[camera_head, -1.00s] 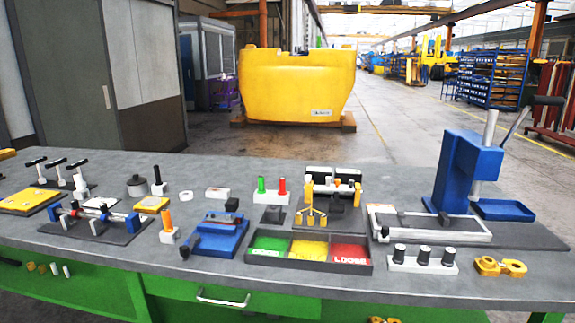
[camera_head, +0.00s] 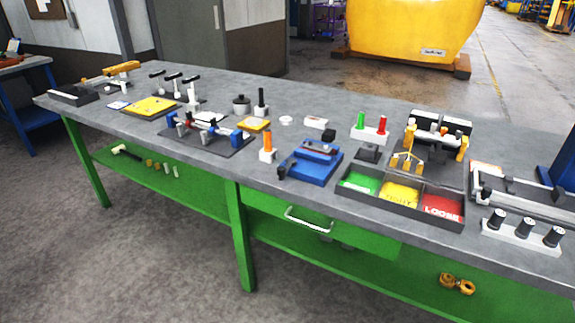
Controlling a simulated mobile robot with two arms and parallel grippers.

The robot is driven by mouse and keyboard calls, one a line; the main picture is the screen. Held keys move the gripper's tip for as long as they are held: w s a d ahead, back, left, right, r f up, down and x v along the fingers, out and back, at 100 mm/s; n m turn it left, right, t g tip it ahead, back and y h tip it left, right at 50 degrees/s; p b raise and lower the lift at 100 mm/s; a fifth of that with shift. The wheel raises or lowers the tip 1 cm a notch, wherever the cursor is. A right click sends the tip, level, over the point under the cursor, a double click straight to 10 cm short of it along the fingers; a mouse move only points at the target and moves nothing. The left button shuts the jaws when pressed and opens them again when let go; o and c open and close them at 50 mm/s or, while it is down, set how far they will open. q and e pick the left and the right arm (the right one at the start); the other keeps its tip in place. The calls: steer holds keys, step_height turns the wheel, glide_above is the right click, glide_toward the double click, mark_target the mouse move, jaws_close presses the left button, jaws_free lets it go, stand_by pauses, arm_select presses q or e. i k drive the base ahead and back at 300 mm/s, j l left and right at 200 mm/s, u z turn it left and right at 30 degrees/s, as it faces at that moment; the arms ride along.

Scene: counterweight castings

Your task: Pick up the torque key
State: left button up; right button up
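No thing is marked as the torque key, and I cannot tell for sure which one it is. An orange-handled tool (camera_head: 267,143) stands upright in a small white block near the front edge. A black-handled tool (camera_head: 261,101) stands upright behind it. Neither of my grippers is in view.
The grey bench (camera_head: 330,95) has green legs and a lower shelf. A blue fixture (camera_head: 310,166) and a tray (camera_head: 412,219) with green, yellow and red sections are near the front edge. A white block with black knobs (camera_head: 523,229) is at right. Floor is clear in front.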

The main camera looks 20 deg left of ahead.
mark_target(177, 95)
steer(key=u, duration=1.35)
